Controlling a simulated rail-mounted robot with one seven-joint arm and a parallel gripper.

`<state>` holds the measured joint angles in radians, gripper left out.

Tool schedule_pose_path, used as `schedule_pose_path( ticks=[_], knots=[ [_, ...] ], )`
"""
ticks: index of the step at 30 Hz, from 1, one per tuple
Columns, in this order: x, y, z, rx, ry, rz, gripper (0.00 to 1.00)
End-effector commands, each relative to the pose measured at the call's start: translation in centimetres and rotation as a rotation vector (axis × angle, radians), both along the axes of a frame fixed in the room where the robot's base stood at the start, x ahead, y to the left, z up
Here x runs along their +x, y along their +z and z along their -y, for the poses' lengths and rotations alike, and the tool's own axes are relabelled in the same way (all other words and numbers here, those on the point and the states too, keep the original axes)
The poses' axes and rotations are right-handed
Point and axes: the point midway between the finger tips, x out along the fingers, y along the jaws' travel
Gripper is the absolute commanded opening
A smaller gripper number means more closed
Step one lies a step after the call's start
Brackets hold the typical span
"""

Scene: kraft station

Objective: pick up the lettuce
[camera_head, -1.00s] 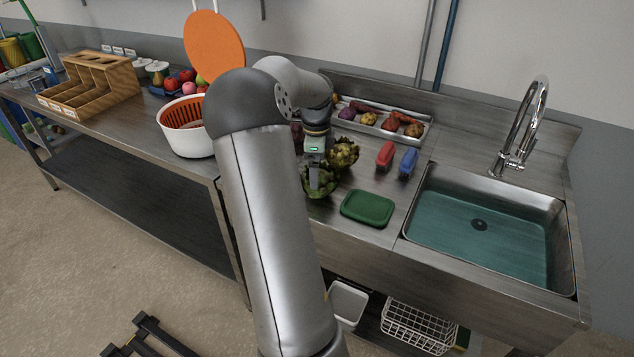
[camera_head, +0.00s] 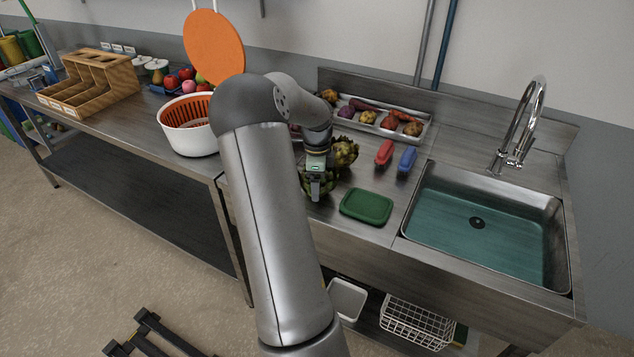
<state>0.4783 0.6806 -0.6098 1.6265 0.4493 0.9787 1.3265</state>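Two round, green leafy heads lie close together on the steel counter left of the sink. The rear head (camera_head: 345,151) shows yellowish-green and purplish tones. The front head (camera_head: 329,184) is darker green and partly hidden behind my gripper. I cannot tell for sure which one is the lettuce. My gripper (camera_head: 315,194) points down over the front head, in front of it in this view. Its fingers are small and seen edge-on, so their opening and any contact are unclear.
A green board (camera_head: 367,207) lies just right of my gripper. Red (camera_head: 384,152) and blue (camera_head: 407,159) items sit left of the sink (camera_head: 480,222). A vegetable tray (camera_head: 425,137) is behind. A white-and-orange spinner bowl (camera_head: 190,140) stands left of my arm.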

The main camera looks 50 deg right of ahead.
Motion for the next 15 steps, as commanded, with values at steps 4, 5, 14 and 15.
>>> schedule_pose_path(
  ticks=[4, 5, 14, 15],
  knots=[
    [0.0, 0.0, 0.0, -0.001, 0.000, 0.001, 0.57],
    [0.0, 0.1, 0.0, -0.001, 0.000, 0.001, 0.57],
    [0.1, 1.4, 0.1, -0.003, 0.002, 0.002, 0.57],
    [0.1, 1.9, 0.1, -0.003, 0.002, 0.003, 0.57]
  ],
)
